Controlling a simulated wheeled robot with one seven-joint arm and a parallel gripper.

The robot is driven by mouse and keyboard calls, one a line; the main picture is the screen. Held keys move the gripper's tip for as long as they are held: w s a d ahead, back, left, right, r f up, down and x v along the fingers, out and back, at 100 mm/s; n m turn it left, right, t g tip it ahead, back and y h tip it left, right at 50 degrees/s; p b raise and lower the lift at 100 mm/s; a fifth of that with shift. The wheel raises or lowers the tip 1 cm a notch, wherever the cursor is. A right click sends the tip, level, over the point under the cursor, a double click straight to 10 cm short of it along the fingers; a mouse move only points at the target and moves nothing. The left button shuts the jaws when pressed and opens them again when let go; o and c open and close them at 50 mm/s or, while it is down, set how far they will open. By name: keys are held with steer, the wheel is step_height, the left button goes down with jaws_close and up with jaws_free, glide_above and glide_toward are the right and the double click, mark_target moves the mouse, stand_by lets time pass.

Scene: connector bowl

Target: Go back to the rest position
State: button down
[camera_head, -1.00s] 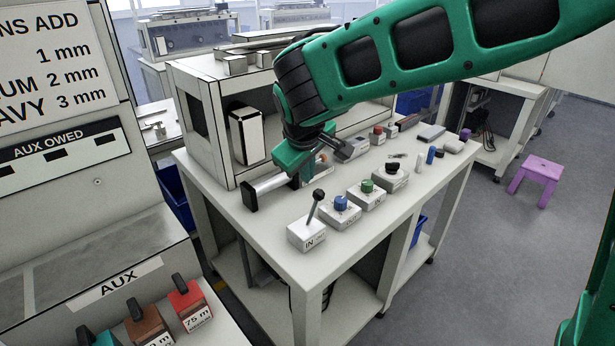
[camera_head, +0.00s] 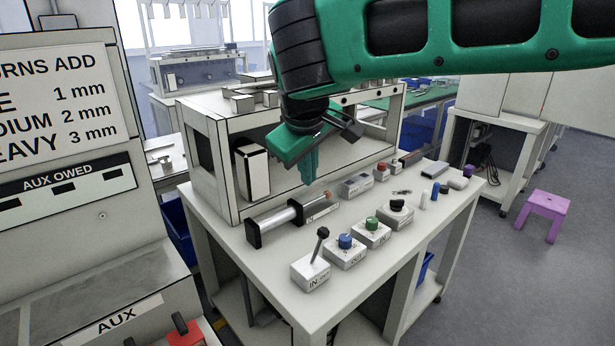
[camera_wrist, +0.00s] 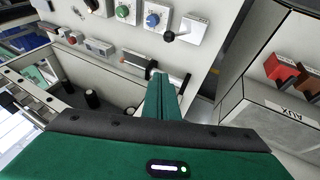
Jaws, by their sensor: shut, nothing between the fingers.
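My green gripper (camera_head: 311,172) hangs from my arm above the back part of the white workbench (camera_head: 262,281), in front of the shelf unit. Its fingers are together and hold nothing. In the wrist view my gripper (camera_wrist: 160,80) points toward the bench with its fingers closed side by side. Below it, a cylinder with black end blocks (camera_head: 274,224) lies on the bench; in the head view the fingertips appear above its right part. I cannot tell the exact gap between them.
A lever box (camera_head: 311,274), a blue-knob box (camera_head: 345,252), a green-knob box (camera_head: 372,232) and a black-knob box (camera_head: 398,212) line the bench front. A white shelf unit (camera_head: 208,120) stands behind. The AUX station (camera_head: 115,318) is at left. A purple stool (camera_head: 545,208) stands on open floor.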

steer(key=s+d+f+m+g+h, duration=0.1)
steer(key=s+d+f+m, duration=0.15)
steer(key=d, duration=0.75)
steer(key=s+d+f+m+g, duration=0.1)
steer(key=s+d+f+m, duration=0.15)
steer(key=d, duration=0.75)
steer(key=s+d+f+m+g+h, duration=0.1)
steer(key=d+m, duration=0.2)
steer(key=d, duration=0.8)
steer(key=s+d+f+m+g+y, duration=0.1)
steer(key=s+d+f+m, duration=0.1)
steer(key=s, duration=0.5)
steer(key=s+d+f+m+g, duration=0.1)
steer(key=s+d+f+m, duration=0.2)
steer(key=s, duration=0.4)
steer(key=s+d+f+m+y, duration=0.1)
steer(key=s+d+f, duration=0.3)
steer(key=s, duration=0.4)
steer(key=shift+d+m+g+y, duration=0.3)
steer(key=shift+d+m+g, duration=0.1)
steer(key=shift+d+m, duration=0.4)
